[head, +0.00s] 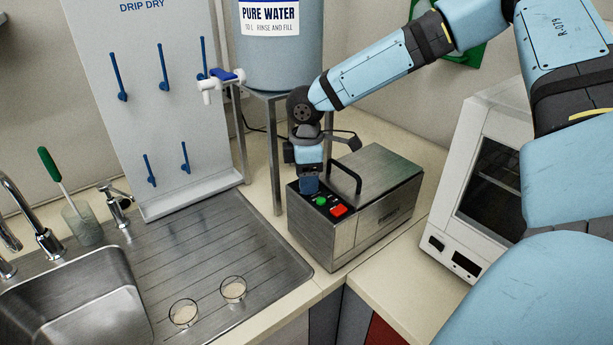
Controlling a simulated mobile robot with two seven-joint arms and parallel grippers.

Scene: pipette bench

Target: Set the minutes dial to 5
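A stainless steel box with a lid (375,185) stands on the counter right of the sink. Its dark control panel (327,207) carries a green button (321,201) and a red switch (338,211). My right gripper (309,187) points down over the far left end of this panel, at or just above its surface. The minutes dial cannot be made out; the gripper covers that end of the panel. The fingertips are too small and hidden to show whether they are open or shut on something. My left gripper is not in view.
A pure water tank (283,60) on a metal stand (277,150) is close behind the gripper. A white oven-like appliance (485,180) stands right. Two glass dishes (233,289) lie on the drainboard (200,245); a drying rack (165,110) stands behind it.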

